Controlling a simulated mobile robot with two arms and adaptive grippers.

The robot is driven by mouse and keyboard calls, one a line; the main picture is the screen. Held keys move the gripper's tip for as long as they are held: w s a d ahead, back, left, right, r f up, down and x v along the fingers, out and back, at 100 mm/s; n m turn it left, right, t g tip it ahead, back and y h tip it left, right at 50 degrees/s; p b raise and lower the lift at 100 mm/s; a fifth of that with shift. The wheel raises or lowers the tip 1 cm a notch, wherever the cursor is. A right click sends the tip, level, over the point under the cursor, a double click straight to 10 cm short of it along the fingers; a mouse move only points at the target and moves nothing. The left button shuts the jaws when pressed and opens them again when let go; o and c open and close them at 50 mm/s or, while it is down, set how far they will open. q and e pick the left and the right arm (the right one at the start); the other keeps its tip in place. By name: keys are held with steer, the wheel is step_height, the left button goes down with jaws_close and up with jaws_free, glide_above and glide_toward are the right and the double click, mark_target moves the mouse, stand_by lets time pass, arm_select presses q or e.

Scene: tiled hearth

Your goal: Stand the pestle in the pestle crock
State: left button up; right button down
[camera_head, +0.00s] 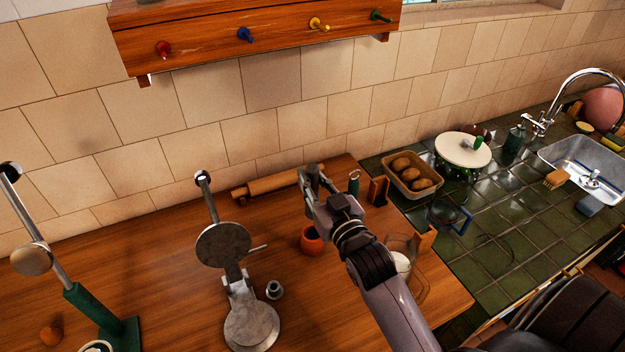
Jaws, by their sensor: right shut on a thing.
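The orange pestle crock (311,241) stands on the wooden counter, its far side partly covered by my right arm. My right gripper (313,178) reaches in from the lower right and is above and just behind the crock. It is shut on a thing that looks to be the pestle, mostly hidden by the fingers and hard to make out. I cannot tell whether its lower end is over the crock's mouth. My left gripper is not in view.
A rolling pin (272,184) lies by the wall. A metal press (225,246) and a small metal piece (274,290) stand left of the crock. A wooden block (378,191), glass jug (403,262) and bread basket (409,178) are to the right. A peg shelf (260,42) hangs above.

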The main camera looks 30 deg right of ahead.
steer(key=shift+w+d+f+b, duration=0.1)
steer(key=shift+w+f+b, duration=0.05)
steer(key=shift+f+b, duration=0.65)
step_height(320, 180, down, 4)
steer(key=b, duration=0.3)
steer(key=shift+r, duration=0.25)
steer(key=shift+f+b, duration=0.55)
steer(key=shift+f, duration=0.4)
steer(key=shift+f+b, duration=0.9)
steer(key=shift+f, duration=0.55)
steer(key=c, duration=1.4)
jaws_free()
